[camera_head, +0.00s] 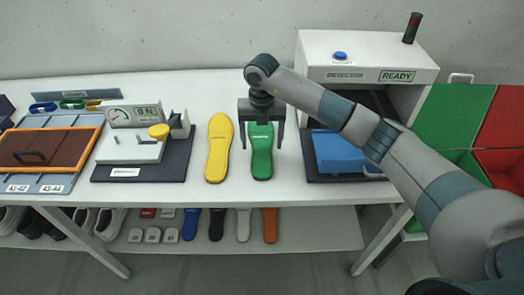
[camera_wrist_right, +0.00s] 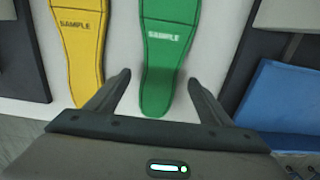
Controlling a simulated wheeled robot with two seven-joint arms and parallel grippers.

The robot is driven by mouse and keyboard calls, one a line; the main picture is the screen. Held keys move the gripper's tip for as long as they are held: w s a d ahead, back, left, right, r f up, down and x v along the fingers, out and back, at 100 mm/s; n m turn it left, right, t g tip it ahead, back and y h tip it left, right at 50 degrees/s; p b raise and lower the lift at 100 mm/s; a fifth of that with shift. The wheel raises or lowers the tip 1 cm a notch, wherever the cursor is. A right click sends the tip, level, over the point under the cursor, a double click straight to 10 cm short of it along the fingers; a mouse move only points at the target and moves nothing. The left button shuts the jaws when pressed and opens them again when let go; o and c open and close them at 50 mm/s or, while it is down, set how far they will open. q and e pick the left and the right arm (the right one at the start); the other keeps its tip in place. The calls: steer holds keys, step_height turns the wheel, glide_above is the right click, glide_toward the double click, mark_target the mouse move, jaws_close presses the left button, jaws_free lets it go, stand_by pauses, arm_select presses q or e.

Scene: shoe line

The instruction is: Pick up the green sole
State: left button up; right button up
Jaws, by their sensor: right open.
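The green sole (camera_head: 262,158) lies flat on the white table, right of the yellow sole (camera_head: 219,150). My right gripper (camera_head: 261,146) is over the green sole, fingers pointing down on either side of it. In the right wrist view the green sole (camera_wrist_right: 160,70), printed SAMPLE, runs between the two open fingertips (camera_wrist_right: 160,80). The gripper is empty; I cannot tell its exact height above the sole. The gripper body hides one end of the sole in the head view. My left gripper is not in view.
A gauge device (camera_head: 134,117) on a dark mat stands left. Green and red bins (camera_head: 455,115) stand far right. More soles lie on the lower shelf (camera_head: 325,228).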

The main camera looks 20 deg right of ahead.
mark_target(262, 151)
steer(key=shift+f+p, duration=0.5)
steer(key=shift+f, duration=1.1)
steer(key=shift+s, duration=0.1)
steer(key=c, duration=1.3)
